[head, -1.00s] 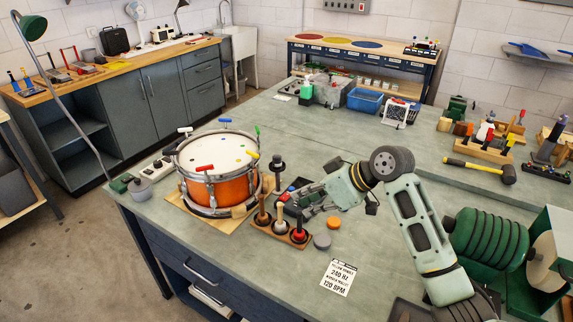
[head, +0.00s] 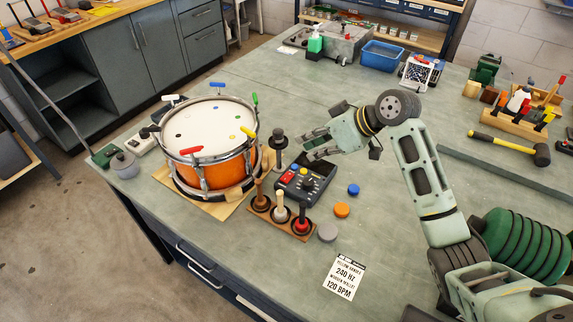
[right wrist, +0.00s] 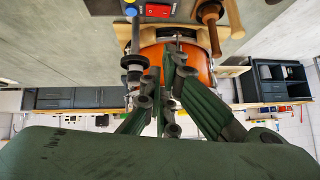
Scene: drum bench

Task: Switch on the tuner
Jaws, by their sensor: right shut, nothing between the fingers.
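The tuner, a dark blue-black box with a round dial and small coloured buttons (head: 304,184), lies on the bench right of the orange drum (head: 212,172). Its face shows clearly in the head view; whether it is lit is too small to tell. Its edge with a red patch also shows at the top of the right wrist view (right wrist: 158,10). My right gripper (head: 308,146) is shut and empty, above and behind the tuner, apart from it. In the right wrist view its fingers (right wrist: 170,75) point toward the drum. My left gripper is not in view.
A wooden stand with several mallets (head: 281,219) stands in front of the tuner. A black post (head: 279,152) stands between drum and tuner. Blue (head: 353,190), orange (head: 342,210) and grey (head: 327,232) discs lie to its right. A card (head: 344,278) reads 240 Hz, 120 BPM.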

